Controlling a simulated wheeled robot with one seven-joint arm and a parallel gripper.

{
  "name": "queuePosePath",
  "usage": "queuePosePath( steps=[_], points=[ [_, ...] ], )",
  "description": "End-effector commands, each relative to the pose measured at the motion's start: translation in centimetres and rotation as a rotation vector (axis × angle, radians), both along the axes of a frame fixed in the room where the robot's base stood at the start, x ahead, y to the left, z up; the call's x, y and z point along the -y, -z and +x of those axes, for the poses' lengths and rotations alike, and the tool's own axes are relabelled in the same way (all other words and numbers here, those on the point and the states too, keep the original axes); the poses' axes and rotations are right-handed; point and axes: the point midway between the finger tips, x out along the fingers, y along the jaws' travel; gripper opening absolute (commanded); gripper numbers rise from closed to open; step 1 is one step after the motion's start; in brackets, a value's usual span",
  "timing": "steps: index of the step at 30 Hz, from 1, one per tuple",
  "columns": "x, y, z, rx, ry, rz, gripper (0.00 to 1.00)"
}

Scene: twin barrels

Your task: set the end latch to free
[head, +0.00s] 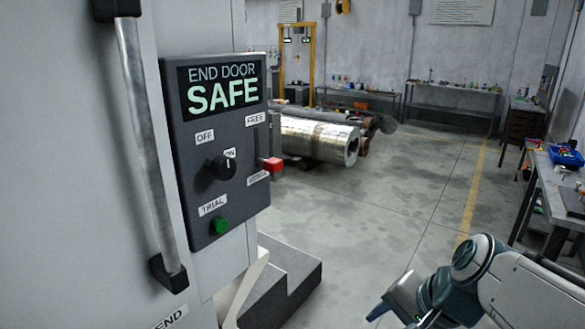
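A dark control panel (218,150) on the pale cabinet at the left has a screen (222,88) reading "END DOOR SAFE". At its right side is a vertical slot with a red-ended lever (272,164). The "FREE" label (255,118) is at the slot's top; a lower label (257,178), too small to read surely, is at its bottom. The red end sits low, near the lower label. My gripper (378,312) is at the bottom edge, right of centre, well below and right of the panel. Only a dark fingertip shows clearly; its opening cannot be made out.
The panel also has a black rotary knob (222,167) between "OFF" and "ON" labels, and a green button (221,226) under "TRIAL". A long metal door handle (146,150) is left of the panel. Dark steps (285,285) stand below. The floor to the right is open.

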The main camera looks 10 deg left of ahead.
Motion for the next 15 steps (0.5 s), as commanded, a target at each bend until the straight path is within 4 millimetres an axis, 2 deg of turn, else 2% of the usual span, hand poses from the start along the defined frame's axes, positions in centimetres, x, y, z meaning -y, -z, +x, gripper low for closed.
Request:
queuePosePath(
  steps=[3, 6, 10, 15],
  points=[
    [-4.2, -1.7, 3.1, -0.099, 0.194, 0.265, 0.55],
    [-7.3, -4.2, 5.8, -0.208, 0.349, 0.497, 0.55],
    [-10.5, -7.9, 9.4, -0.377, 0.518, 0.795, 0.55],
    [-12.7, -12.8, 13.6, -0.608, 0.660, 1.124, 0.55]
  ],
)
